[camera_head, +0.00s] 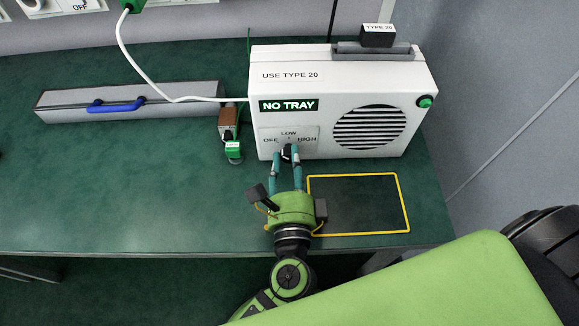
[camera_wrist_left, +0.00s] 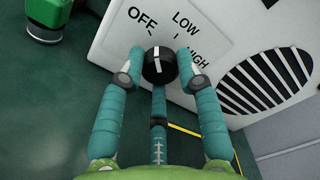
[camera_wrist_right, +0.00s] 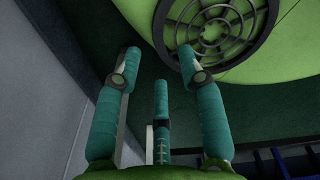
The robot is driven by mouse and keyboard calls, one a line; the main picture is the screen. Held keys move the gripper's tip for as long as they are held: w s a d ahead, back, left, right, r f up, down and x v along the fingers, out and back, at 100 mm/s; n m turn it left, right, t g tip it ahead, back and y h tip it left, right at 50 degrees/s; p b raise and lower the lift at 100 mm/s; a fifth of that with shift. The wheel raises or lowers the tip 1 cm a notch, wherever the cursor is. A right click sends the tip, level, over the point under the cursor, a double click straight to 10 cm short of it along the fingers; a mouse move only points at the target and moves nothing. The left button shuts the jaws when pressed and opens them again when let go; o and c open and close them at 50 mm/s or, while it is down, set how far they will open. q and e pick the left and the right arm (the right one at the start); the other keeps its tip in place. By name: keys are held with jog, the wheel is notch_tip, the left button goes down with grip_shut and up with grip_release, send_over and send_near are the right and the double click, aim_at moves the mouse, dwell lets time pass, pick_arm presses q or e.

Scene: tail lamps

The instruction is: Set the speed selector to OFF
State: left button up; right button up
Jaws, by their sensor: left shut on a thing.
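The speed selector is a black knob (camera_wrist_left: 158,65) with a white pointer line, on the front of a white machine (camera_head: 350,85). Its plate carries the labels OFF, LOW and HIGH (camera_head: 289,133). In the left wrist view the pointer runs upward, close to the side of the OFF label (camera_wrist_left: 142,19); its exact setting is hard to tell. My left gripper (camera_head: 287,155) is shut on the knob, with a teal finger on either side. In the head view the fingers largely hide the knob. My right gripper (camera_wrist_right: 158,58) is open and empty, away from the machine.
A lit "NO TRAY" sign (camera_head: 289,105) is above the selector. A yellow outlined area (camera_head: 358,205) lies empty before the machine. A small brown and green object (camera_head: 230,130) stands left of it. A grey case (camera_head: 130,101) with a blue handle lies further left. The front left table is clear.

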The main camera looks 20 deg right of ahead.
pick_arm(q)
jog(key=shift+f+n, duration=0.2)
jog(key=shift+n, duration=0.2)
jog(key=shift+r+n+b, duration=0.15)
jog(key=shift+n+b, duration=0.75)
jog(key=shift+n, duration=0.1)
jog(key=o, duration=1.1)
jog(key=shift+o, duration=0.2)
pick_arm(e)
jog(key=w+f+t, duration=0.1)
jog(key=w, duration=0.5)
jog(key=shift+w+f+t, duration=0.15)
jog(key=shift+w+t, duration=0.1)
jog(key=shift+t, duration=0.05)
pick_arm(q)
jog(key=shift+s, duration=0.25)
jog(key=v, duration=1.1)
jog(key=shift+s+a+r, duration=0.1)
jog(key=shift+s+a, duration=0.05)
jog(key=shift+s, duration=0.1)
pick_arm(e)
jog(key=shift+w+a, duration=0.2)
jog(key=shift+a, duration=0.05)
